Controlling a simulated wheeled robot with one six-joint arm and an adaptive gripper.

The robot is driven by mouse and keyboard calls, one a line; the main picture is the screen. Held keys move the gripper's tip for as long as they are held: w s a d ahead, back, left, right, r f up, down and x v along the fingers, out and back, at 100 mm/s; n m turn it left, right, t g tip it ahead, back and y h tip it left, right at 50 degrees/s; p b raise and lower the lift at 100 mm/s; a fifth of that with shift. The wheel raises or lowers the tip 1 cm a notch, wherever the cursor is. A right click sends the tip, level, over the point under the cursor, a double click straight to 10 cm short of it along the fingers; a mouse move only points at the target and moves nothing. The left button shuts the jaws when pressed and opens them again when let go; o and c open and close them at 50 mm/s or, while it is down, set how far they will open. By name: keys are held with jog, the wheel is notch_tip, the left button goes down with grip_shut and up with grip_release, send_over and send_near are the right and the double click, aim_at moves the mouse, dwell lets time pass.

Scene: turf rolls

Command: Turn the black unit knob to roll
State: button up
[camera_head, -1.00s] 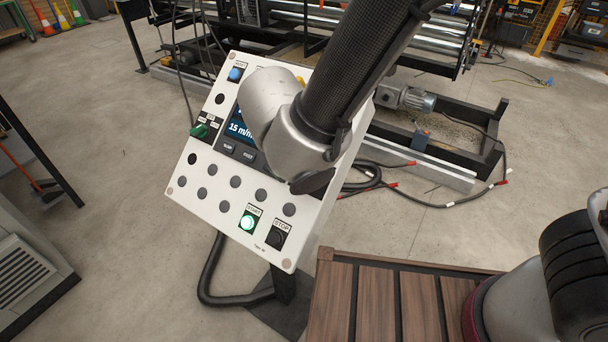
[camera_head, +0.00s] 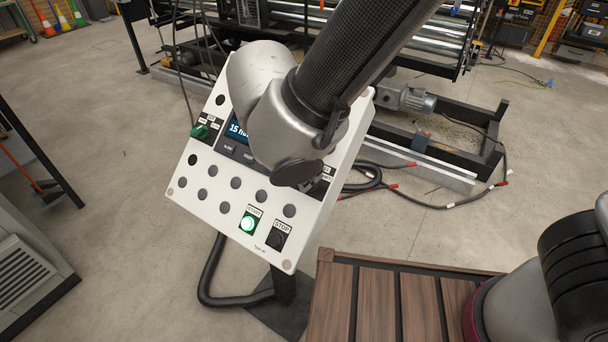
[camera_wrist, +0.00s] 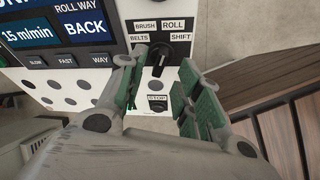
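The black unit knob (camera_wrist: 158,54) shows in the wrist view on the white control panel (camera_wrist: 188,50). Labels BRUSH, ROLL, BELTS and SHIFT are printed around it. The knob's exact pointing direction is hard to make out. My gripper (camera_wrist: 157,66) is open, with one green-padded finger to the left of the knob and one to the right. The knob shows between the fingertips, and I see no clear contact. In the head view my arm hides the knob and my gripper; the panel (camera_head: 225,189) shows around it.
The screen (camera_wrist: 58,28) reads 15 m/min, with ROLL WAY and BACK. A lit green start button (camera_head: 248,224) and a black STOP button (camera_head: 277,236) sit low on the panel. A green knob (camera_head: 200,131) is at its left. A slatted wooden surface (camera_head: 385,300) stands close at right.

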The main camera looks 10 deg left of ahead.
jog(key=v, duration=0.8)
jog(key=w+d+r+m+g, duration=0.25)
jog(key=d+m, duration=0.55)
jog(key=d, duration=0.4)
jog(key=w+d+r+m+g, duration=0.1)
jog(key=w+d+m+g, duration=0.15)
jog(key=d+m, duration=0.7)
jog(key=s+d+r+m+t, duration=0.1)
jog(key=d+m, duration=0.2)
jog(key=d, duration=0.5)
jog(key=s+d+r+m+t, duration=0.1)
jog(key=d+m, duration=0.3)
jog(key=d, duration=0.4)
jog(key=s+d+r+m+t+y, duration=0.1)
jog(key=d+r+m+t, duration=0.1)
jog(key=d, duration=0.6)
jog(key=shift+r+m, duration=0.65)
jog(key=shift+r, duration=0.1)
